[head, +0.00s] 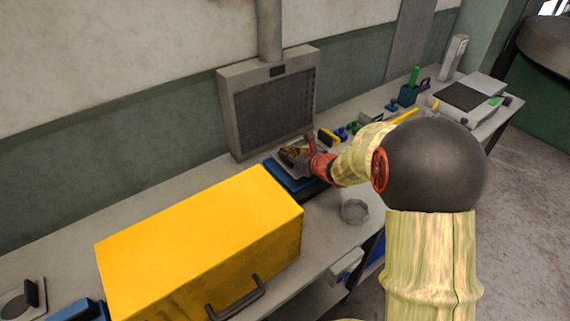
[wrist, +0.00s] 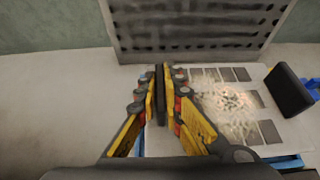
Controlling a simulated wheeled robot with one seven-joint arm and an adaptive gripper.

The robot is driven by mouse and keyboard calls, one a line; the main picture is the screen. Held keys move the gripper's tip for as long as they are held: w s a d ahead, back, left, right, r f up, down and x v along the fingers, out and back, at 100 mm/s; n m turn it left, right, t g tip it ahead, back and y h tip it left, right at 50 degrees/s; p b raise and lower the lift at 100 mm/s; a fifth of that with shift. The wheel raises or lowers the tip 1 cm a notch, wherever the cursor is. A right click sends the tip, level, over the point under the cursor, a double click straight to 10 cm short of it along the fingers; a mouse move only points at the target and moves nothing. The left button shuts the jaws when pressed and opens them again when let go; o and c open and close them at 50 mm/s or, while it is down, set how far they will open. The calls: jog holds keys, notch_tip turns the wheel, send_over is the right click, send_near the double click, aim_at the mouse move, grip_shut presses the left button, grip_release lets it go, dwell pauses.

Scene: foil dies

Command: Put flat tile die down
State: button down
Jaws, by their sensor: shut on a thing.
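My gripper (wrist: 161,92) is shut on a narrow dark upright piece (wrist: 160,80), seen between its yellow fingers in the wrist view. I take this for the handle of the flat tile die; its lower part is hidden. Below and right of the fingers lies a pale plate (wrist: 195,88) with grey square patches and a speckled middle. I cannot tell whether the held piece joins this plate. A blue base (wrist: 285,163) shows under the plate's edge. In the head view my gripper (head: 292,153) is over the blue base (head: 283,177), in front of the grey vent box.
The grey vent box (head: 268,106) stands close behind. A large yellow box (head: 200,235) is at the left front, and a pale cup (head: 354,211) is right of it. A black block (wrist: 289,90) stands at the plate's right. Small coloured items (head: 350,128) lie further right.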

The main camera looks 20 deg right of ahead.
aim_at(283, 161)
jog(key=f, duration=0.1)
jog(key=f+b, duration=0.2)
jog(key=shift+w+a+f, duration=0.2)
jog(key=shift+w+f, duration=0.05)
jog(key=shift+f, duration=0.15)
jog(key=shift+r, duration=0.15)
jog(key=c, duration=2.4)
grip_release()
jog(key=shift+s+f, duration=0.1)
jog(key=shift+f, duration=0.25)
jog(key=o, duration=0.5)
jog(key=shift+r, duration=0.2)
